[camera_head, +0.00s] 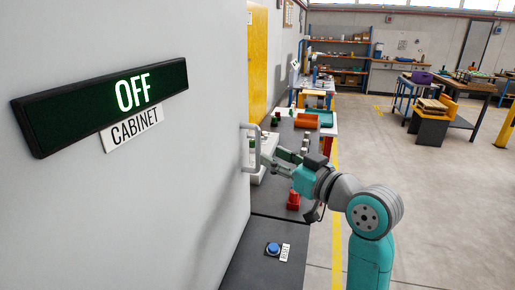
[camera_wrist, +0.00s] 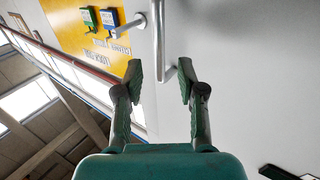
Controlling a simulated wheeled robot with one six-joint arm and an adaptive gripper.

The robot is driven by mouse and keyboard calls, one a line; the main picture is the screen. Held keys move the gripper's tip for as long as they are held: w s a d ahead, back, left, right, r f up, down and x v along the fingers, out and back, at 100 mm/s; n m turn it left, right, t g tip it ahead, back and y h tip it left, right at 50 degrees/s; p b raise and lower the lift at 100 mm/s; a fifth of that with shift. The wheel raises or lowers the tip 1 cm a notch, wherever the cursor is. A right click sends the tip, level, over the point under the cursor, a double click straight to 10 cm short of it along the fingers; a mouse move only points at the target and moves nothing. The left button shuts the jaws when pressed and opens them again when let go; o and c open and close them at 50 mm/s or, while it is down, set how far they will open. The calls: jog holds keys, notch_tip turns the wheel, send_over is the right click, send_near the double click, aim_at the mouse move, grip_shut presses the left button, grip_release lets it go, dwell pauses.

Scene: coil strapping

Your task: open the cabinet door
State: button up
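The cabinet (camera_head: 190,150) is a large light grey surface filling the left of the head view. It carries a dark sign reading OFF (camera_head: 132,94) and a CABINET label (camera_head: 132,130). Its door looks flush, with no gap visible. A pale vertical bar handle (camera_head: 258,148) stands out near its right edge. In the wrist view the handle (camera_wrist: 158,42) comes down between my fingertips. My gripper (camera_wrist: 159,78) is open, with space on both sides of the bar. In the head view my gripper (camera_head: 275,156) is at the handle, and contact cannot be told.
A dark bench (camera_head: 262,236) with a blue button (camera_head: 273,249) and red part (camera_head: 293,201) lies beneath my arm. An orange tray (camera_head: 306,120) stands farther back. Workbenches stand at the right.

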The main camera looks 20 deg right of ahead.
aim_at(258, 166)
jog(key=x, duration=0.6)
jog(key=shift+w+a, duration=0.1)
jog(key=shift+w, duration=0.15)
grip_shut()
